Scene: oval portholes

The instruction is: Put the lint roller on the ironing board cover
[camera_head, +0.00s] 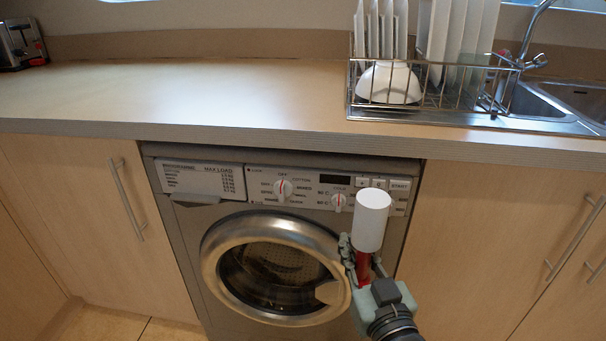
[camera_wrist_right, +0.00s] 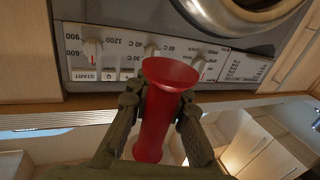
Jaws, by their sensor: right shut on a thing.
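The lint roller has a white roll (camera_head: 372,219) and a red handle (camera_head: 363,267). My right gripper (camera_head: 361,262) is shut on the red handle and holds the roller upright, white end up, in front of the washing machine's right side. I see no ironing board cover in either view. My left gripper is not in view.
A washing machine (camera_head: 190,222) stands under a wooden counter (camera_head: 200,95). A dish rack (camera_head: 437,97) with plates and a bowl (camera_head: 389,82) stands beside the sink (camera_head: 537,104). A toaster (camera_head: 18,45) is at the far left.

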